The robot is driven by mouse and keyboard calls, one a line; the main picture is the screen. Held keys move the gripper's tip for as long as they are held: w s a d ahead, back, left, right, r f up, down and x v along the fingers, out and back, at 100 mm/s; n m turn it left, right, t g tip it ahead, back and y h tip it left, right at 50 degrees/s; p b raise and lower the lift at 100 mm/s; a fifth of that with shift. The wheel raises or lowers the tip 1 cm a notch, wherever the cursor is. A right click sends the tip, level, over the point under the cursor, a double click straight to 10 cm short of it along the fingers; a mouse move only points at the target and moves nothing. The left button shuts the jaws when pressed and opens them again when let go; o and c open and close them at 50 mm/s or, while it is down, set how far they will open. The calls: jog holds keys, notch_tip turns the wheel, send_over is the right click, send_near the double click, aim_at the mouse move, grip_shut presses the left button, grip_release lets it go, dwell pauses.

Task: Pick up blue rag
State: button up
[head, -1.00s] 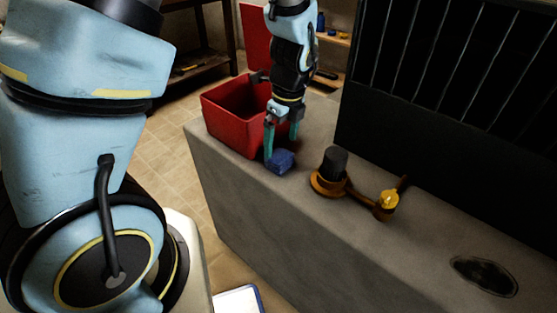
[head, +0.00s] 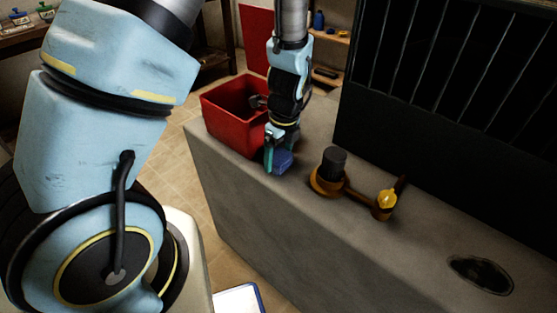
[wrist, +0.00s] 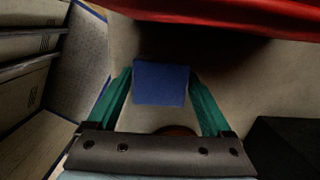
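The blue rag (head: 283,161) is a small, boxy folded cloth on the grey stone ledge, just in front of the red bin. My gripper (head: 279,156) points down over it, with teal fingers low at the ledge. In the wrist view the rag (wrist: 161,83) lies between the two fingertips, one on each side. The fingers are apart at about the rag's width; whether they touch its sides is hard to tell. The rag rests on the ledge.
The red bin (head: 222,112) stands close behind and left of my gripper. To the right on the ledge are a brown fixture with a black cylinder (head: 332,163) and a yellow-topped piece (head: 387,199). A dark barred frame (head: 450,90) rises behind. A dark oval hole (head: 481,274) is at front right.

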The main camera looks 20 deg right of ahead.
aim_at(279, 156)
jog(key=c, duration=1.1)
jog(key=shift+o, duration=0.2)
jog(key=shift+r+b, duration=0.35)
jog(key=shift+r, duration=4.7)
